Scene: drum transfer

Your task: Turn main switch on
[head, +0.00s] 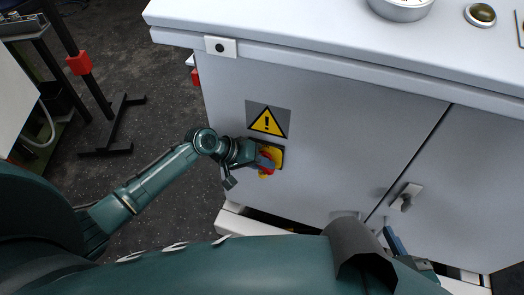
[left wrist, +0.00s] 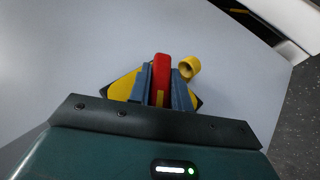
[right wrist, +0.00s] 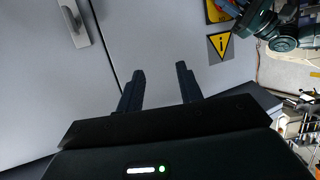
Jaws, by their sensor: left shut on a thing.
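The main switch has a red handle (left wrist: 161,64) on a yellow plate (left wrist: 122,86), set on the grey cabinet door; its plate also shows in the head view (head: 278,155). My left gripper (left wrist: 163,88) is shut on the red handle, with one finger on each side of it. In the head view the left gripper (head: 262,158) partly hides the switch. A short yellow round piece (left wrist: 188,67) sits beside the handle. My right gripper (right wrist: 160,72) is open and empty in front of the cabinet, away from the switch.
A yellow warning sign (head: 267,121) is on the door just above the switch. A door handle (head: 404,197) is further right. The cabinet top (head: 330,45) overhangs the doors. A black stand (head: 112,130) is on the floor to the left.

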